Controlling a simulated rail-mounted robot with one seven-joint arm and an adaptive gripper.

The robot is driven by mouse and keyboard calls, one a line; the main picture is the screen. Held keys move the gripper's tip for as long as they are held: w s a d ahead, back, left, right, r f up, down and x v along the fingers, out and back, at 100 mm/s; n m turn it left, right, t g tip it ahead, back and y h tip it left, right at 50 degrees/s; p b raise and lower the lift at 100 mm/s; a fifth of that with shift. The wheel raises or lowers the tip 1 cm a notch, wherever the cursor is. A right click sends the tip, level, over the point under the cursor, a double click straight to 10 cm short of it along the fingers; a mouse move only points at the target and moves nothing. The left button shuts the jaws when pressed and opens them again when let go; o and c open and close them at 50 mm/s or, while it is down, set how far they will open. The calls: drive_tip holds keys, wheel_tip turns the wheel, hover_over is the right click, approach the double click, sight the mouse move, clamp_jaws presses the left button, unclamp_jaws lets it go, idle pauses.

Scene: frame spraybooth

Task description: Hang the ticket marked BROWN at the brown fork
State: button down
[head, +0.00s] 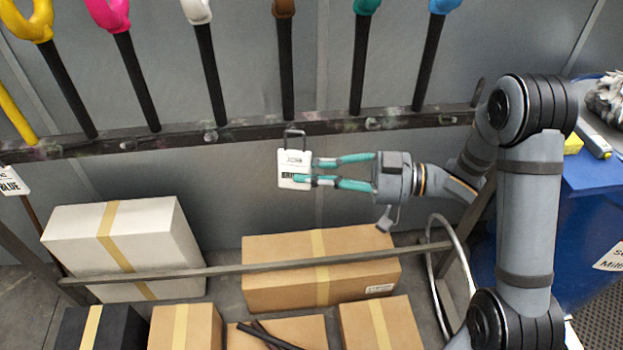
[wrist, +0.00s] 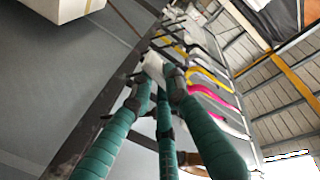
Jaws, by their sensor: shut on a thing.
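My gripper (head: 313,171) is shut on a white ticket (head: 294,156), holding its right side with teal fingers. The ticket hangs upright with a dark wire loop at its top. Its printing is too small to read, and a finger covers part of it. The brown fork (head: 284,9) is at the top of the head view, with a dark shaft running down to the rail. The ticket's loop appears in front of the rail, just below that shaft; I cannot tell if they touch. In the wrist view, the ticket (wrist: 154,68) is a white patch between the fingertips.
Yellow, pink, white, teal (head: 367,6) and blue (head: 444,5) forks line the dark rail (head: 230,133). A ticket reading BLUE (head: 12,181) hangs at the far left. Boxes (head: 275,263) and a metal bar (head: 215,271) lie below. A blue bin (head: 590,220) stands right.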

drive_tip(key=w+f+b, duration=0.1)
drive_tip(key=w+f, duration=0.2)
drive_tip(key=w, duration=0.3)
drive_tip(key=shift+b, duration=0.3)
idle(0.4)
drive_tip(key=shift+w+a, duration=0.1)
idle(0.6)
drive_tip(key=c, duration=1.6)
unclamp_jaws()
drive_tip(key=v, duration=1.2)
drive_tip(key=shift+f, duration=0.1)
